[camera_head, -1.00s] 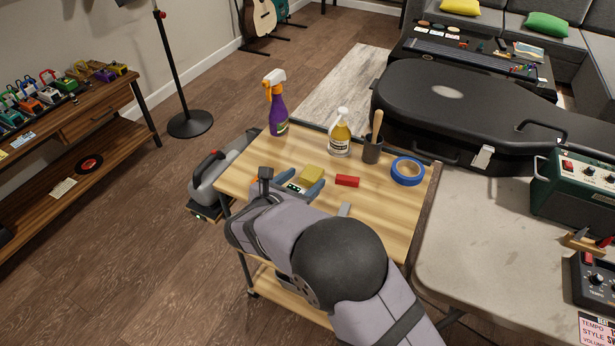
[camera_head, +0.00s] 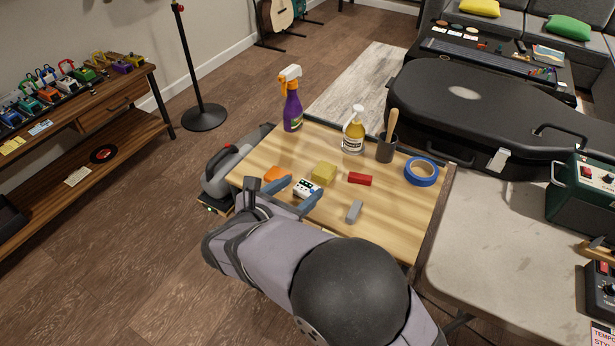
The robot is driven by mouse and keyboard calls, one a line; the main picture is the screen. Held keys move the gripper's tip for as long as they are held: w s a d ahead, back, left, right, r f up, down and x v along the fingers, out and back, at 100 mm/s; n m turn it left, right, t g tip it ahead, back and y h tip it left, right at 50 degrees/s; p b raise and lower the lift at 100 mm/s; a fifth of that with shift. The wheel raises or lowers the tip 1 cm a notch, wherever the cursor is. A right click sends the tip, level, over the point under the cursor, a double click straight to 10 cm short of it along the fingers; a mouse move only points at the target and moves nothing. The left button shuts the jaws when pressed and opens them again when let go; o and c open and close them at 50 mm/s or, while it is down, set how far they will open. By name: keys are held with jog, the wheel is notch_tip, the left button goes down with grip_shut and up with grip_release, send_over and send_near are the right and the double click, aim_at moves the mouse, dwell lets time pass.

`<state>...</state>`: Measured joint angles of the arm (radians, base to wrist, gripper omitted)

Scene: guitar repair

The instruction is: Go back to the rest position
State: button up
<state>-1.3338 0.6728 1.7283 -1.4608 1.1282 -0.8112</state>
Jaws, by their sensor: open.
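My arm reaches in from the bottom of the view. My gripper (camera_head: 306,183) is at the front left of the wooden cart top (camera_head: 410,215), with its two blue-grey fingers spread apart. A small white item with dark marks (camera_head: 304,187) shows between the fingers; I cannot tell whether it touches them. A yellow block (camera_head: 324,173) lies just beyond the fingertips, and an orange piece (camera_head: 277,174) lies just beyond the left finger. My forearm hides the cart's front left part.
On the cart are a purple spray bottle (camera_head: 292,105), a yellow-liquid bottle (camera_head: 354,135), a dark cup (camera_head: 386,150), blue tape (camera_head: 421,172), a red block (camera_head: 360,179) and a grey block (camera_head: 354,211). A guitar case (camera_head: 490,110) lies at right. Floor at left is clear.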

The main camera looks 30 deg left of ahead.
jog(key=d+m+g+h+p, duration=0.1)
jog(key=d+m, duration=0.2)
jog(key=d, duration=0.2)
jog(key=w+d+m+g+h+p, duration=0.1)
jog(key=d+m+h+p, duration=0.1)
jog(key=d, duration=0.4)
jog(key=w+d+f+m+g+h+p, duration=0.1)
jog(key=d+m+g, duration=0.1)
jog(key=d, duration=0.3)
jog(key=shift+d+m+h+p, duration=0.3)
jog(key=shift+m+h+p, duration=0.1)
jog(key=shift+m, duration=0.4)
jog(key=s+d+f+m+g+y+b, duration=0.25)
jog(key=s+d+m+g, duration=0.35)
jog(key=d+m, duration=0.75)
jog(key=s+d+f+m+g+y+b, duration=0.25)
jog(key=s+d+m, duration=0.55)
jog(key=d+m, duration=0.55)
notch_tip(320, 180, up, 16)
jog(key=g+p, duration=0.1)
jog(key=p, duration=1.6)
jog(key=shift+w+a, duration=0.2)
jog(key=shift+a, duration=0.1)
jog(key=shift+f, duration=0.1)
